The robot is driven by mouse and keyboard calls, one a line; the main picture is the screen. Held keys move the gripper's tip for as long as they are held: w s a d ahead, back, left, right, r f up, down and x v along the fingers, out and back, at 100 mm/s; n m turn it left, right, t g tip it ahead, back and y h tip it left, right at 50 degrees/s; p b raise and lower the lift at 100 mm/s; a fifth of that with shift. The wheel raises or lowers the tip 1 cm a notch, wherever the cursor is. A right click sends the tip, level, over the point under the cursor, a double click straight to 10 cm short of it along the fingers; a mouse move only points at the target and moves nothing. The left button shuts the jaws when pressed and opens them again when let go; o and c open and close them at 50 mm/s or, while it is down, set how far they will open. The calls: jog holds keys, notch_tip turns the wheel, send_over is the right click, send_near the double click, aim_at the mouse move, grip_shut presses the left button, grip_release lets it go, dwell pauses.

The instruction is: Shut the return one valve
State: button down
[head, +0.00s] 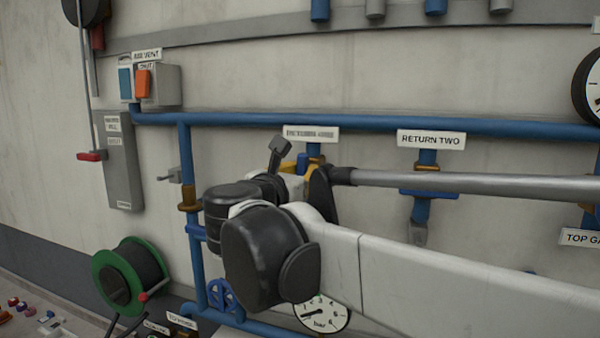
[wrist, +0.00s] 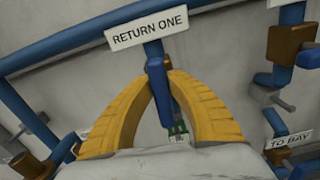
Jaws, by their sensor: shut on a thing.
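The RETURN ONE label (wrist: 148,28) hangs on the blue pipework, right above my gripper in the wrist view. In the head view the same label (head: 311,134) is small and partly blurred. Below it is the return one valve (wrist: 157,72), a blue part on a short vertical pipe. My gripper (wrist: 158,75) has its yellow fingers closed around this blue part. In the head view my arm hides most of the valve, and only a bit of a yellow finger (head: 288,166) shows.
A pressure gauge (head: 322,314), a green hose reel (head: 131,278) and an air vent box (head: 160,86) are nearby.

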jog(key=m, duration=0.4)
jog(key=shift+s+d+f+b, duration=0.1)
jog(key=shift+d+b, duration=0.2)
jog(key=m, duration=0.4)
jog(key=shift+d+f+m+b, duration=0.2)
jog(key=shift+m+b, duration=0.1)
jog(key=shift+b, duration=0.05)
jog(key=shift+s+d+f+m+b, duration=0.1)
jog(key=shift+f+m+b, duration=0.1)
jog(key=shift+m, duration=1.15)
jog(key=shift+d+f+m+b, duration=0.1)
jog(key=shift+m+b, duration=0.05)
jog(key=shift+m, duration=1.25)
jog(key=shift+s+f+m+b, duration=0.1)
jog(key=shift+f+m+b, duration=0.1)
jog(key=shift+m, duration=1.15)
jog(key=c, duration=1.3)
grip_release()
jog(key=shift+w, duration=0.15)
